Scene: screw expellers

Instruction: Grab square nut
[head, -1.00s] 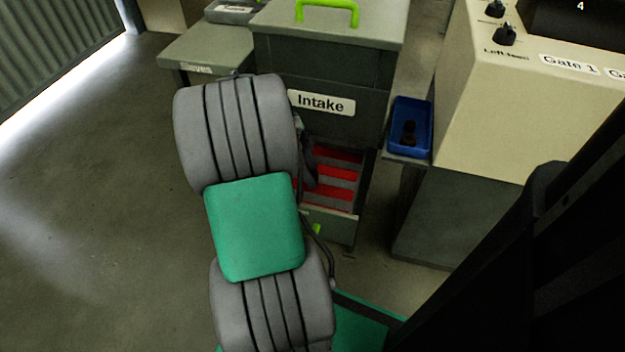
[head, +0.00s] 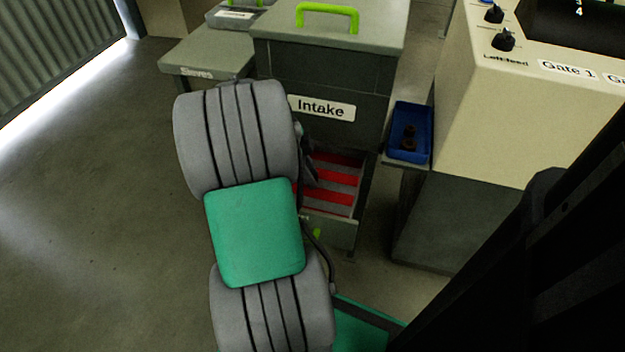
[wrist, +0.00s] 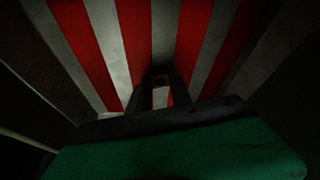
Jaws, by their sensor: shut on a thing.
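My gripper (wrist: 159,80) is inside the open red-and-grey striped drawer (head: 334,184) of the Intake unit. In the wrist view its two dark fingers reach toward the striped surface (wrist: 193,40). The fingers are closed on a small dark thing (wrist: 158,71) at their tips, which I take to be the square nut. Its outline is too dark to make out clearly. In the head view my grey and green arm hides most of the gripper and the nut.
The Intake cabinet (head: 322,72) with a green handle stands above the drawer. A blue tray (head: 424,118) with dark round parts (head: 409,141) sits to its right, beside the beige console (head: 490,105). The Sieves table (head: 205,58) is at the left. Floor at the left is clear.

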